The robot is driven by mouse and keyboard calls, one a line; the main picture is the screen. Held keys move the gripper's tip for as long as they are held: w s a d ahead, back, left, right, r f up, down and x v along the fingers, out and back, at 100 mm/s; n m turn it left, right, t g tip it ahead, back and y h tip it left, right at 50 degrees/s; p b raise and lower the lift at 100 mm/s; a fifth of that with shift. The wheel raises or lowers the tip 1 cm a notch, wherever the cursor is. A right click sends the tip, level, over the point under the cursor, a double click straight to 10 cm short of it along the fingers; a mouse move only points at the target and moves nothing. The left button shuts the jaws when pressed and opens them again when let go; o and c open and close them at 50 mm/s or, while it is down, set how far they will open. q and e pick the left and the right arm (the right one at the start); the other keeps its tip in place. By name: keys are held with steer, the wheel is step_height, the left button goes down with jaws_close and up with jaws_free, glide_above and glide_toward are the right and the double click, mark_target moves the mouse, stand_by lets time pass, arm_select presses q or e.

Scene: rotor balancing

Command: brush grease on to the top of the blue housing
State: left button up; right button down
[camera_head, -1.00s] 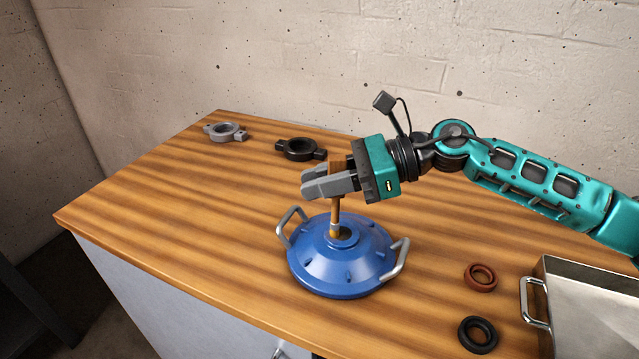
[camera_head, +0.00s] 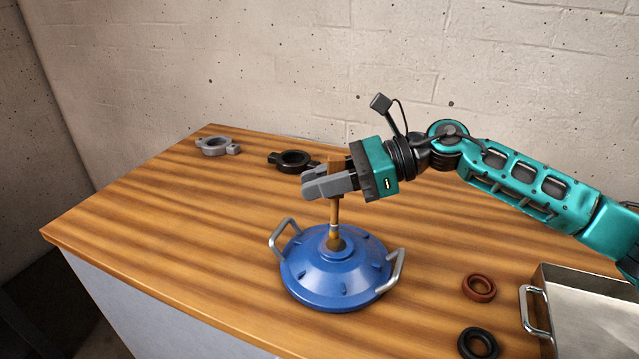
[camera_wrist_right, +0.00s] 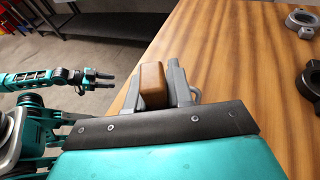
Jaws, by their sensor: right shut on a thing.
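The blue housing (camera_head: 325,283), a domed round part with a raised central hub and two grey side handles, sits on the wooden table in the head view. My right gripper (camera_head: 314,186) is above it, shut on the wooden handle of a brush (camera_head: 334,212). In the right wrist view the brush's handle end (camera_wrist_right: 153,85) shows between the fingers. My left gripper (camera_wrist_right: 98,80) is away to the left there, empty, its fingers apart.
A grey ring part (camera_head: 214,147) and a black ring part (camera_head: 291,161) lie at the back left. A red-brown ring (camera_head: 478,288) and a black ring (camera_head: 479,343) lie right of the housing, beside a metal tray (camera_head: 541,319). The table's left part is clear.

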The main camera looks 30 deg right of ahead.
stand_by(0.5)
steer(key=shift+s+a, duration=0.95)
steer(key=shift+a, duration=0.15)
steer(key=shift+s+a, duration=0.1)
stand_by(0.3)
steer(key=shift+w+d+b, duration=0.85)
steer(key=shift+w+d, duration=0.15)
steer(key=shift+d, duration=0.15)
steer(key=shift+w+d, duration=0.1)
steer(key=shift+s+a, duration=0.25)
steer(key=shift+a, duration=0.05)
steer(key=shift+s+a, duration=0.8)
steer(key=shift+a, duration=0.1)
